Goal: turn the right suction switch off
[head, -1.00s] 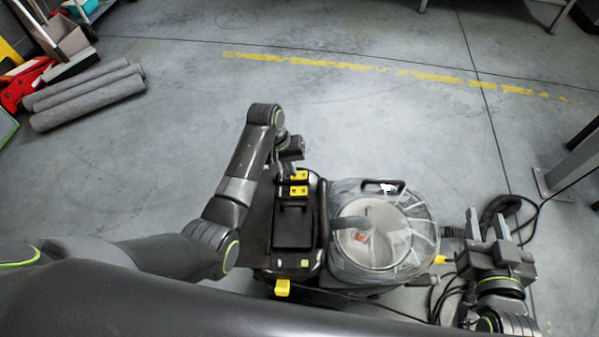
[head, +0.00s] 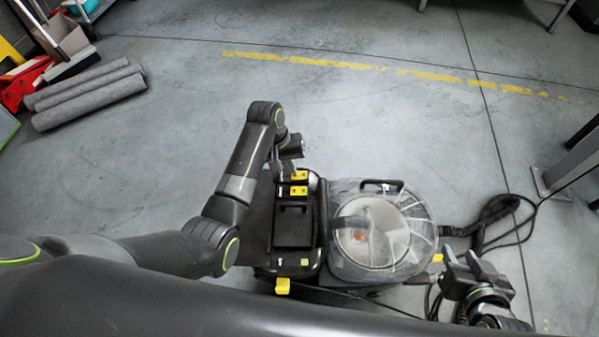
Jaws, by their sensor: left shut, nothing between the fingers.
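A black machine (head: 293,226) stands at the centre of the head view, with two yellow switch blocks on its far end. One yellow switch (head: 299,191) is nearer and one yellow switch (head: 300,175) is just beyond it; I cannot tell their on or off positions, nor which is the right suction switch. My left gripper (head: 284,174) is shut and empty, pointing down right beside the switches at their left; I cannot tell whether it touches them. My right gripper (head: 469,260) is empty, its fingers apart, to the right of the clear canister.
A clear-covered round canister (head: 385,235) with a handle adjoins the machine on the right. A black hose (head: 490,222) and cables lie on the floor beyond it. Grey rolls (head: 90,97) lie at the far left. The floor ahead is open.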

